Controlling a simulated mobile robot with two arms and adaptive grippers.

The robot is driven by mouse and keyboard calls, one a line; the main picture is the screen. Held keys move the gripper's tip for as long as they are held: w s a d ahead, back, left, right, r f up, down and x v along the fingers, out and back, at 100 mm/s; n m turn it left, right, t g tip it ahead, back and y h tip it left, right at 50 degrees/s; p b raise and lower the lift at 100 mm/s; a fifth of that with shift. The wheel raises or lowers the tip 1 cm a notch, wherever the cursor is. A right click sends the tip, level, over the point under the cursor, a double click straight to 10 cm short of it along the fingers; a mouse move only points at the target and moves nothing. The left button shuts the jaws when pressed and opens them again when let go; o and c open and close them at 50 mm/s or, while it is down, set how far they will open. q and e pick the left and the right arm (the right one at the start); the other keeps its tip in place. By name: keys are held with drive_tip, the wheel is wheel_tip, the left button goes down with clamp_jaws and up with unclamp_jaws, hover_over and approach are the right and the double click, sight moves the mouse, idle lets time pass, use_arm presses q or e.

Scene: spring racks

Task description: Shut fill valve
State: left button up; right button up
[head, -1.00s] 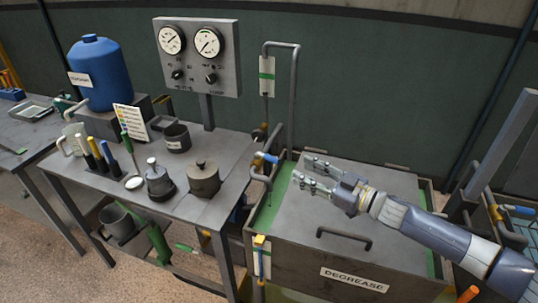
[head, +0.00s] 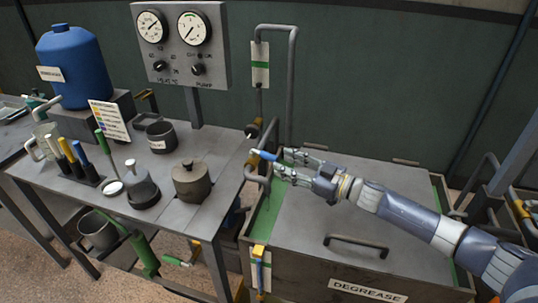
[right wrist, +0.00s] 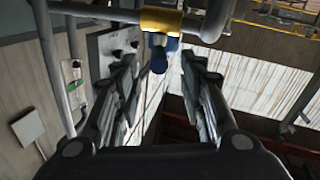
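A valve with a blue handle (head: 263,155) and a yellow body (head: 254,158) sits on the grey pipe at the left rim of the DEGREASE tank (head: 330,278). No readable label names it the fill valve. My right gripper (head: 281,163) is open, its fingers pointing left, with its tips at the handle. In the right wrist view, the blue handle (right wrist: 159,56) shows between the open fingers (right wrist: 160,75), below the yellow body (right wrist: 161,20). The fingers are apart from it at both sides. I cannot tell whether the handle is turned open or shut. My left gripper is not in view.
The tank's lid has a dark bar handle (head: 356,245). Another yellow and blue valve (head: 259,262) is on the tank's front left. A bench (head: 215,160) with pots and a gauge panel (head: 180,42) stands left. A tall bent pipe (head: 292,90) rises behind the valve.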

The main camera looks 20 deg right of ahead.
sight(263, 154)
drive_tip(key=p+x, duration=0.1)
drive_tip(key=x, duration=0.5)
drive_tip(key=shift+w+a, duration=0.15)
drive_tip(key=shift+w, duration=0.1)
drive_tip(key=shift+f, duration=0.1)
drive_tip(key=shift+c, duration=0.6)
clamp_jaws()
